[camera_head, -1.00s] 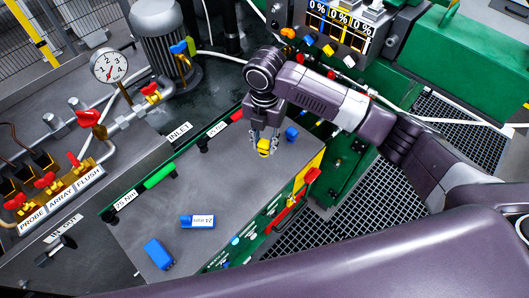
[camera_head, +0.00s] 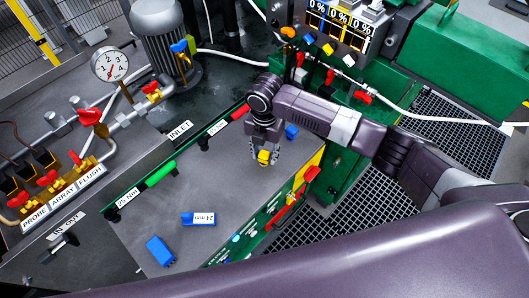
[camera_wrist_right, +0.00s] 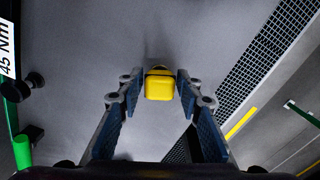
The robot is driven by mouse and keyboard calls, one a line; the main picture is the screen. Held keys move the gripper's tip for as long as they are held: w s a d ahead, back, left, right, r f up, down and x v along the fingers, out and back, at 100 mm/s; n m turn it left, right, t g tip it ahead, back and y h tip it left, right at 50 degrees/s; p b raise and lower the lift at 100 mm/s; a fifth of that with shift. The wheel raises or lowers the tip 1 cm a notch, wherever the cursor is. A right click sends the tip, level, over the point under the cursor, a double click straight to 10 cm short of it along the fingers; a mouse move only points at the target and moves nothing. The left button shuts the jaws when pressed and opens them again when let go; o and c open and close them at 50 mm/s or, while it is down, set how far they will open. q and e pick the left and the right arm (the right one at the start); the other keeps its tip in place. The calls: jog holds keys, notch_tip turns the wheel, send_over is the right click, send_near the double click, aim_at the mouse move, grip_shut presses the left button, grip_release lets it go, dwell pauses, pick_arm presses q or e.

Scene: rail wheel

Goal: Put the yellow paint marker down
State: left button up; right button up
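The yellow paint marker (camera_head: 263,157) is at the fingertips of my right gripper (camera_head: 264,155), over the right part of the grey bench top (camera_head: 185,195). In the right wrist view the yellow marker (camera_wrist_right: 159,88) sits between the two fingertips of the right gripper (camera_wrist_right: 160,82), with a dark band at its far end. The fingers look closed against its sides. It is at or just above the bench surface; the exact contact cannot be told. My left gripper is not in view.
A blue block (camera_head: 291,132) stands close behind and right of the gripper. A blue 24 mm piece (camera_head: 198,219) and another blue block (camera_head: 160,251) lie at the front left. Green and red-handled tools (camera_head: 161,174) line the back edge. The middle of the bench is clear.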

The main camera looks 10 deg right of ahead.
aim_at(264, 153)
jog(key=shift+o, duration=0.8)
jog(key=shift+r, duration=0.25)
notch_tip(264, 153, up, 12)
jog(key=b, duration=0.1)
jog(key=shift+f+b, duration=0.15)
jog(key=shift+b, duration=0.2)
